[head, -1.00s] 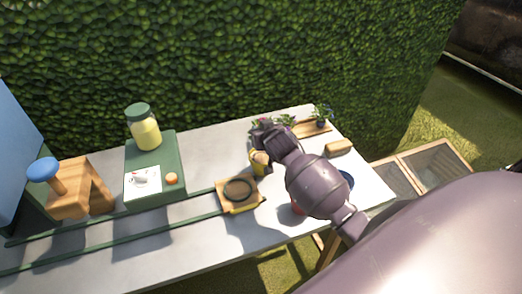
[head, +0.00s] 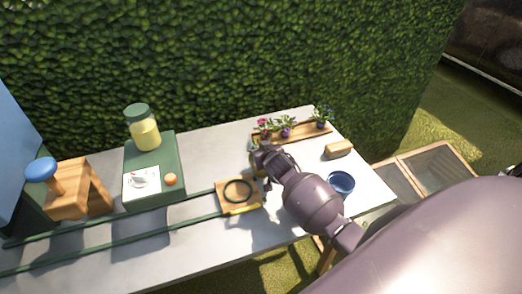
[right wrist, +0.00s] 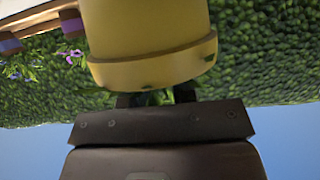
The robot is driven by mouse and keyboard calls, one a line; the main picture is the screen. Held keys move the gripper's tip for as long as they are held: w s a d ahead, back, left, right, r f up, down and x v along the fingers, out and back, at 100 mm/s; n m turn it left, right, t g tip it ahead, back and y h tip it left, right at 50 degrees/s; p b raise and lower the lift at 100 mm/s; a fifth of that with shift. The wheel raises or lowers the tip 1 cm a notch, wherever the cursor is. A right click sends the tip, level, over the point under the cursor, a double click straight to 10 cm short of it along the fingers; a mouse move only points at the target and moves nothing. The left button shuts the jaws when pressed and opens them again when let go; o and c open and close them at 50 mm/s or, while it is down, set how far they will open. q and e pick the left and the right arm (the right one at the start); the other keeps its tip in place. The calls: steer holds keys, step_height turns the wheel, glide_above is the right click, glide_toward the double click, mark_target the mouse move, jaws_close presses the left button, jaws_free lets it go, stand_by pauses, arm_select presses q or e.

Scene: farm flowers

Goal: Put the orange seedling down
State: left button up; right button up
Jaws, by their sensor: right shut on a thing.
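My right gripper (head: 262,160) is over the table, just behind the small wooden tray with a green ring (head: 238,192). It is shut on a yellow pot (right wrist: 150,35), which fills the upper middle of the right wrist view. That view is upside down, with the pot's rim towards the sky. In the head view the pot is mostly hidden by the gripper. I cannot see an orange seedling in it, nor whether the pot touches the table. My left gripper is out of view.
A wooden rack (head: 297,135) with red, purple and blue potted flowers stands behind the gripper. A blue bowl (head: 340,183) and a wooden block (head: 338,149) lie to the right. Green rails (head: 120,232) run left from the tray, past a green stand (head: 160,165) with a jar (head: 143,128).

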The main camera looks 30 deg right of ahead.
steer(key=shift+f, duration=0.1)
steer(key=o, duration=0.6)
steer(key=shift+o, duration=0.2)
steer(key=shift+s, duration=0.15)
steer(key=v, duration=1.2)
steer(key=shift+p, duration=0.4)
